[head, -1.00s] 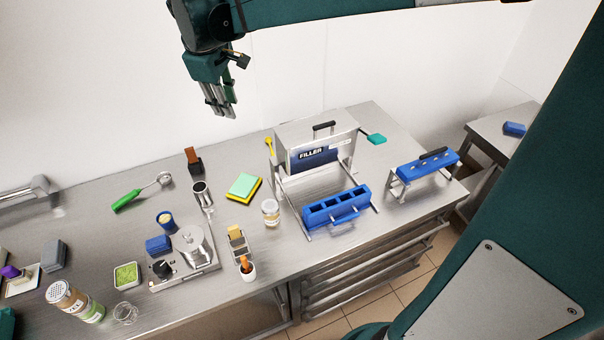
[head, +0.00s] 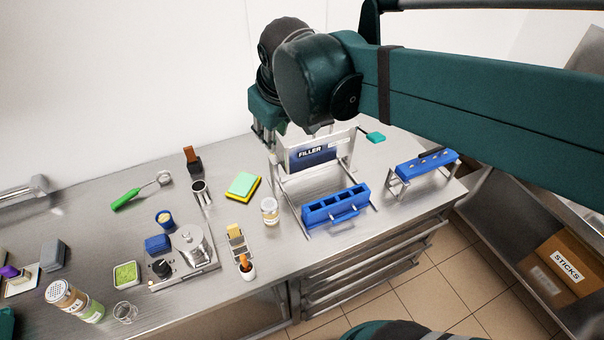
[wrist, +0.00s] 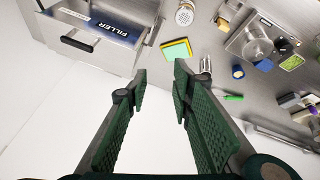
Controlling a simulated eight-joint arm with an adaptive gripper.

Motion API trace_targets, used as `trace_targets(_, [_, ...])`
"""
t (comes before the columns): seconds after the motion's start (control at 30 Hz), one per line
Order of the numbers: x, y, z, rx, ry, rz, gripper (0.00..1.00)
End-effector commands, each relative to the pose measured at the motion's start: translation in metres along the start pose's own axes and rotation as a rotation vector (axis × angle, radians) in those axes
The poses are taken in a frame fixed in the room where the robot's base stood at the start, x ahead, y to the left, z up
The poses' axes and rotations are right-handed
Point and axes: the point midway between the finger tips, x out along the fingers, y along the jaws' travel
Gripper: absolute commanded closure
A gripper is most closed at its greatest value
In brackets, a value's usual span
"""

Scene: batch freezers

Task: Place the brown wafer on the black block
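A brown flat piece (head: 191,153), which looks like the wafer, stands upright against a small black block (head: 195,167) at the back of the counter. Whether it rests on the block or only touches it I cannot tell. My gripper (head: 267,140) points down above the back of the counter, to the right of the brown piece and near the filler. In the wrist view my gripper (wrist: 160,75) is open, with nothing between its fingers. I cannot make out the brown piece or the block there.
The filler frame (head: 312,152) and blue mould (head: 336,206) stand right of centre. A yellow-green sponge (head: 243,186), metal cup (head: 201,192), jar (head: 270,211) and green-handled scoop (head: 127,200) stand nearby. A second blue mould (head: 428,164) is further right.

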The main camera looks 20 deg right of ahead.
Motion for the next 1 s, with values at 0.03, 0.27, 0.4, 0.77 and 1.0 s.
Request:
trace_targets(0.03, [-0.001,-0.001,0.012,0.026,0.01,0.001,0.76])
trace_targets(0.27, [-0.004,-0.006,0.054,0.144,0.063,0.004,0.76])
trace_targets(0.4, [-0.004,-0.011,0.078,0.216,0.095,0.004,0.76])
trace_targets(0.77, [0.003,-0.02,0.124,0.357,0.159,0.002,0.76])
trace_targets(1.0, [0.004,-0.022,0.13,0.378,0.168,0.002,0.76])
